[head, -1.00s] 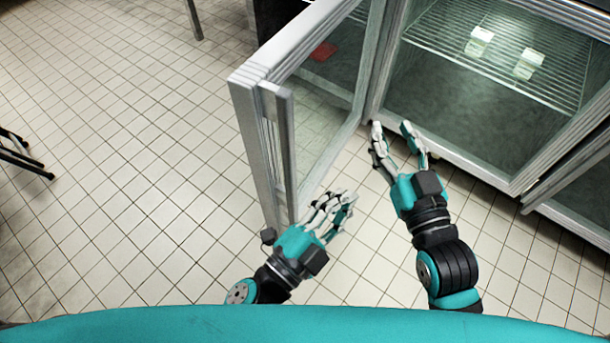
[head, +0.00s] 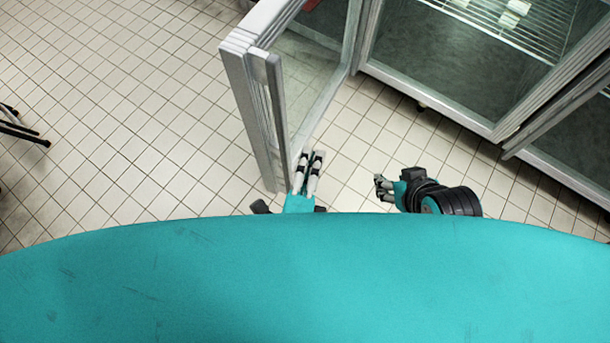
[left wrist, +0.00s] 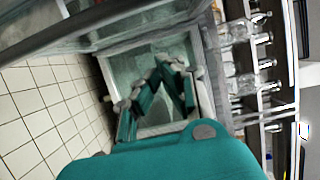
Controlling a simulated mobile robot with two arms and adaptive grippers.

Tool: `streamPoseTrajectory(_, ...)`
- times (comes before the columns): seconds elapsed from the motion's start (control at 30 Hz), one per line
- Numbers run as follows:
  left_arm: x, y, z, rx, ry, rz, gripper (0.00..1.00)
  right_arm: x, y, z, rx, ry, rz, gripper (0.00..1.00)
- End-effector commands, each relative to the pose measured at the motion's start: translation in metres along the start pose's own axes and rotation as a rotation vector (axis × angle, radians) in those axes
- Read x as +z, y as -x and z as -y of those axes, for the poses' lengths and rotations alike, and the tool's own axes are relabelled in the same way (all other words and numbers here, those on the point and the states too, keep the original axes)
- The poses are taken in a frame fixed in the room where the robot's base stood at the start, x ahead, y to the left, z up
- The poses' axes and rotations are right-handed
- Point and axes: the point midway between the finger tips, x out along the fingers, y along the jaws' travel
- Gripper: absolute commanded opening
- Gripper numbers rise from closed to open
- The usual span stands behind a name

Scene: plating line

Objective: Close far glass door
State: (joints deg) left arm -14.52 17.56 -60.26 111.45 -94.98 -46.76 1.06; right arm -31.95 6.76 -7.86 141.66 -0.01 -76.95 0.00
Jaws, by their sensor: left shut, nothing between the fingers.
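A glass door (head: 255,85) with a pale metal frame stands wide open from a glass-fronted cabinet (head: 470,75). A long vertical handle (head: 273,105) is on its left face. My left gripper (head: 310,156) is shut and empty, low by the door's free end on its right, cabinet-facing side. I cannot tell whether it touches the frame. Its fingers also show in the left wrist view (left wrist: 163,72). My right gripper (head: 383,187) is to the right of it, over the floor and apart from the door; its finger opening is unclear.
Wire shelves (head: 490,28) with pale items are inside the cabinet. Another closed glass front (head: 575,135) continues at right. Dark chair or stand legs (head: 22,128) are at the far left. The tiled floor (head: 120,110) left of the door is clear.

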Motion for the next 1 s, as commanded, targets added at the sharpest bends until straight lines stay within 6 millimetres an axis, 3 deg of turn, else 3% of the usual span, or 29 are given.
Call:
streamPoseTrajectory(0.13, 0.002, -0.030, 0.001, -0.003, -0.001, 0.001, 0.00, 0.004, 0.001, -0.001, 0.001, -0.001, 0.022, 0.40)
streamPoseTrajectory(0.4, 0.035, -0.034, 0.000, 0.001, -0.001, -0.002, 0.00, 0.008, 0.002, -0.002, 0.004, -0.001, 0.040, 0.40)
streamPoseTrajectory(1.0, 0.043, -0.036, -0.001, 0.001, 0.000, -0.004, 0.00, 0.006, 0.001, -0.002, 0.003, -0.001, 0.026, 0.40)
